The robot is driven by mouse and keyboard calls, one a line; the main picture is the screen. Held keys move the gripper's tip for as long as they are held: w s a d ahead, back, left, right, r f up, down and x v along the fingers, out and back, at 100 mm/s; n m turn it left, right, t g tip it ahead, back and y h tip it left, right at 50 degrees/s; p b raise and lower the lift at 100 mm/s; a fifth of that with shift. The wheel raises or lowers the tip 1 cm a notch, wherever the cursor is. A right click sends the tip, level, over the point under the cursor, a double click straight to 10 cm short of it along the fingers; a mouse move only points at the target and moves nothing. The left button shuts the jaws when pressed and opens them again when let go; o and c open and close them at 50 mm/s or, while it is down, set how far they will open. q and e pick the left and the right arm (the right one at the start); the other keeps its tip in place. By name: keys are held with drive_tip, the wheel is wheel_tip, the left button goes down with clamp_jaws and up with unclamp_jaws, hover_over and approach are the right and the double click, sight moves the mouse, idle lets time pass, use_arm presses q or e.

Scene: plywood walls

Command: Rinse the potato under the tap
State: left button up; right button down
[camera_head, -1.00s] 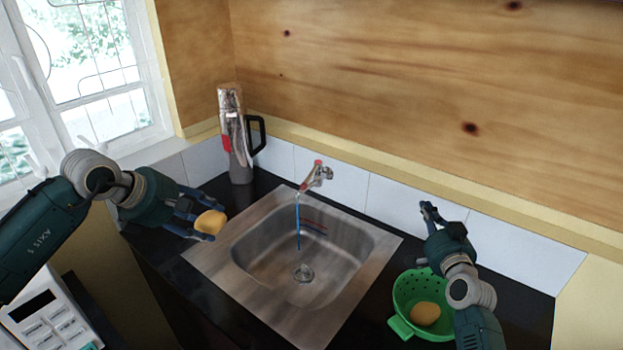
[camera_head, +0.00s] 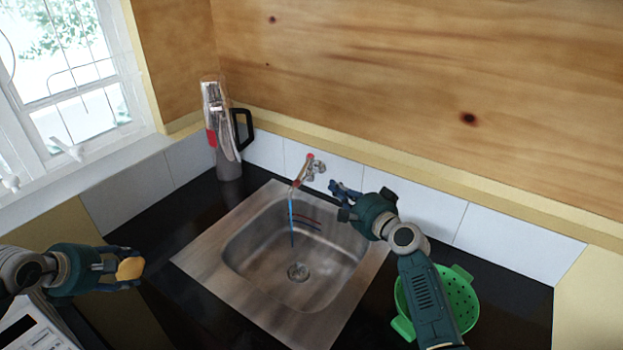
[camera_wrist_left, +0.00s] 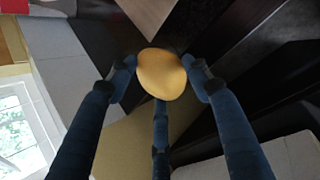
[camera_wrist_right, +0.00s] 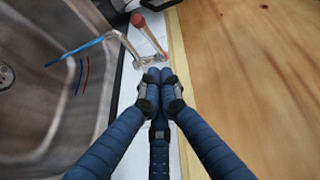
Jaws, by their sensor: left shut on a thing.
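My left gripper (camera_head: 118,268) is shut on the yellow-brown potato (camera_head: 131,268), held left of the sink, away from the water. The potato (camera_wrist_left: 161,73) sits between the fingertips in the left wrist view. The tap (camera_head: 309,168) on the back wall has a red handle, and a thin blue stream (camera_head: 292,222) runs from it into the steel sink (camera_head: 250,240). My right gripper (camera_head: 336,190) is just right of the tap. In the right wrist view its fingers are together and empty, with their tips close to the tap (camera_wrist_right: 148,58).
A green colander (camera_head: 460,297) stands right of the sink, partly behind my right arm, which hides most of its inside. A tall metal flask with a black handle (camera_head: 227,158) stands in the back left corner. A white appliance (camera_head: 30,335) is at lower left.

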sight(303, 173)
drive_tip(key=shift+w+a+f+b, duration=0.1)
drive_tip(key=shift+w+a+f, duration=0.2)
drive_tip(key=shift+w+a, duration=0.8)
drive_tip(key=shift+w+a+f+b, duration=0.15)
drive_tip(key=shift+w+a+f, duration=0.1)
drive_tip(key=shift+w+a, duration=0.8)
drive_tip(key=shift+w+a+f+b, duration=0.1)
drive_tip(key=shift+w+a+f, duration=0.2)
drive_tip(key=shift+w+a, duration=0.8)
drive_tip(key=shift+s+a, duration=0.1)
drive_tip(key=shift+s, duration=0.05)
